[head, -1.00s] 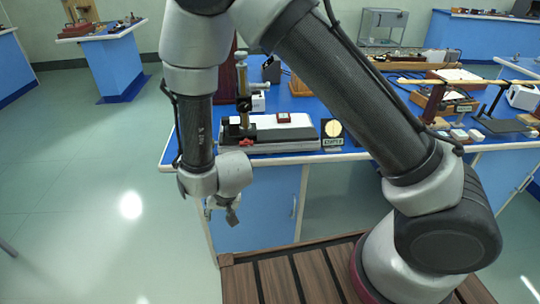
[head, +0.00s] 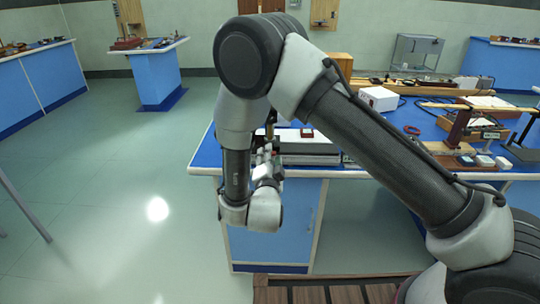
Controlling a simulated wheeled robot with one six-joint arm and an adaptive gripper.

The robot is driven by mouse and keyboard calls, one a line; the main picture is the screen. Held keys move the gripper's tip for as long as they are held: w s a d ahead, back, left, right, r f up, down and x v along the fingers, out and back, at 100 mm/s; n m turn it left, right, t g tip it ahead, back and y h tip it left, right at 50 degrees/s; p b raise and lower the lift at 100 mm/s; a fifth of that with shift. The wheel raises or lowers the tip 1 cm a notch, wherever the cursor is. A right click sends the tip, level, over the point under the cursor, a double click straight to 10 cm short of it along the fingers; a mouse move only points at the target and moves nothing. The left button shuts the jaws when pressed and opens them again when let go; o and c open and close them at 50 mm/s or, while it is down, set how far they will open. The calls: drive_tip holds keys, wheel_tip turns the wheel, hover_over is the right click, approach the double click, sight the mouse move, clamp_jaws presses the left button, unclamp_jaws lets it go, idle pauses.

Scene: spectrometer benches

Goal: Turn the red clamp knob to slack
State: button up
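The instrument (head: 315,149), a low base with a pale top, stands on the blue bench near its front edge. Its upright brass and black column (head: 270,124) is mostly hidden behind my arm. A small spot of red (head: 280,159) beside my fingers looks like the clamp knob, but it is mostly covered. My gripper (head: 270,158) points towards the bench, at the column's lower front. Its fingers are small and overlap the instrument, so I cannot tell whether they are open, shut or touching the knob.
A small red block (head: 307,133) lies on the instrument's pale top. A white box (head: 378,98), a red ring (head: 411,130) and a wooden stand (head: 458,128) are farther right on the blue bench (head: 205,153).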

drive_tip(key=shift+w, duration=1.05)
clamp_jaws()
drive_tip(key=shift+n, duration=0.3)
drive_tip(key=n, duration=0.3)
drive_tip(key=shift+n, duration=0.3)
drive_tip(key=n, duration=0.4)
drive_tip(key=shift+n, duration=0.3)
drive_tip(key=n, duration=0.5)
drive_tip(key=c, duration=0.9)
unclamp_jaws()
drive_tip(key=shift+n, duration=2)
drive_tip(key=shift+o, duration=0.3)
